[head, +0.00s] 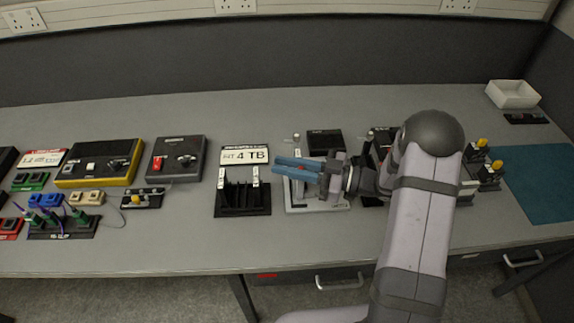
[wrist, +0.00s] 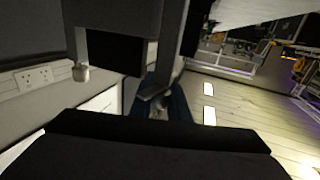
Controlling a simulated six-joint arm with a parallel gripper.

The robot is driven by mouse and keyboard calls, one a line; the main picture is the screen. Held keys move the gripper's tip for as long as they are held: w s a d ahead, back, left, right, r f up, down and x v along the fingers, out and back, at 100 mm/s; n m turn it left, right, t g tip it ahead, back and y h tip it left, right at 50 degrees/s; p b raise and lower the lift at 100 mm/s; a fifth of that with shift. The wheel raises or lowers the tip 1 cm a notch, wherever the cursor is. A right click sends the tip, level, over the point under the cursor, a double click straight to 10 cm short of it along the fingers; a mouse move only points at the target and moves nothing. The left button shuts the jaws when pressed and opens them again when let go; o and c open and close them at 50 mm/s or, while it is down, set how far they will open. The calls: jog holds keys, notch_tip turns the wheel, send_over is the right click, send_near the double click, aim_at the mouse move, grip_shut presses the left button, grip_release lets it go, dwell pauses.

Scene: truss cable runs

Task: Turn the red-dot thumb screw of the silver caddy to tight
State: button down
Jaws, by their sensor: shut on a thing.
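The silver caddy (head: 296,207) lies on the bench right of centre in the head view, a pale plate partly covered by my gripper. My gripper (head: 290,167) has blue fingers lying level above it, pointing left. A small red spot (head: 301,168) shows between the fingers, where they are shut on the thumb screw; the screw's body is mostly hidden. In the dark wrist view, a grey piece (wrist: 157,92) sits near the fingertips, and how far the screw is turned cannot be seen.
A black slotted rack (head: 243,199) with a "4 TB" sign stands just left of the caddy. A black box (head: 324,141) lies behind it. My arm hides much of the bench to the right. A blue mat (head: 545,185) lies at the far right.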

jog(key=shift+s+n+g, duration=0.1)
jog(key=shift+n+g, duration=0.4)
jog(key=shift+g, duration=0.2)
jog(key=shift+a, duration=0.1)
jog(key=c, duration=1.7)
grip_release()
jog(key=shift+o, duration=0.2)
jog(key=b+v, duration=0.2)
jog(key=v, duration=0.5)
jog(key=shift+d, duration=0.2)
jog(key=shift+f, duration=0.1)
